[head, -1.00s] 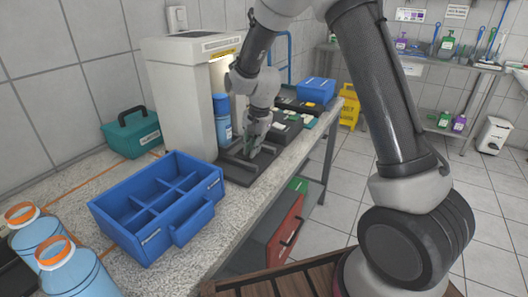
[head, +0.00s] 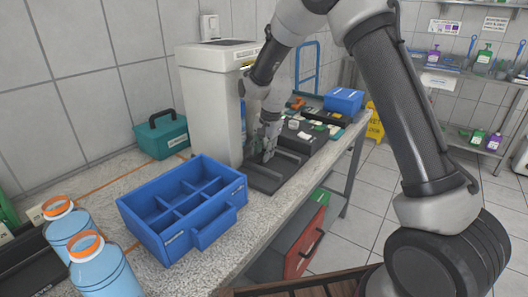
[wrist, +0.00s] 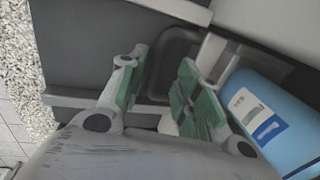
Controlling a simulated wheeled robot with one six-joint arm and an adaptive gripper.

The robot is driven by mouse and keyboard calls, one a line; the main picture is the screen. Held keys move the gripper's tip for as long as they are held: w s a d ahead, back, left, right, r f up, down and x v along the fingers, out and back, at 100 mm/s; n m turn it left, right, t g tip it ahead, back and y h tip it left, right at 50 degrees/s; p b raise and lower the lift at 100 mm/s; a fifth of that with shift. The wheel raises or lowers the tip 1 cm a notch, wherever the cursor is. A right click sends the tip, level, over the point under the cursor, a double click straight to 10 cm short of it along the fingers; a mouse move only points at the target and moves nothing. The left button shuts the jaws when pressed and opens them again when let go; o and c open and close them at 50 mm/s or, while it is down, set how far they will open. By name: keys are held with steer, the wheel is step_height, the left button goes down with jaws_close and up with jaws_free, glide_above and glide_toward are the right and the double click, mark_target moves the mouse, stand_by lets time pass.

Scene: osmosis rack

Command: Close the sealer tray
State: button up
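The sealer (head: 212,105) is a tall pale grey machine on the counter in the head view. Its dark tray (head: 262,181) sticks out at its base toward the counter's front edge. My gripper (head: 267,152) points down over the tray, close to the machine. A blue bottle (wrist: 268,122) with a white label lies close beside the right finger in the wrist view. Whether the fingers touch the tray cannot be told.
A blue divided caddy (head: 183,238) stands in front of the sealer. Two blue bottles with orange collars (head: 104,275) are at the near left. A teal case (head: 162,136) sits behind. Black boxes (head: 305,138) and a blue bin (head: 343,100) occupy the counter beyond the tray.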

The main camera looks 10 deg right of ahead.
steer(key=v, duration=1.2)
steer(key=shift+w, duration=0.1)
steer(key=s+d+r+n+t, duration=0.1)
steer(key=s+d+r+n, duration=0.2)
steer(key=s+d, duration=0.4)
steer(key=s+d+r+n+h, duration=0.1)
steer(key=s+d+r+n, duration=0.2)
steer(key=s+d, duration=0.4)
steer(key=s+d+r+n+t, duration=0.1)
steer(key=s+d+r+n, duration=0.2)
steer(key=s+d, duration=0.5)
steer(key=shift+s+r+t+h, duration=0.3)
steer(key=shift+s+r, duration=0.45)
steer(key=shift+s, duration=5.7)
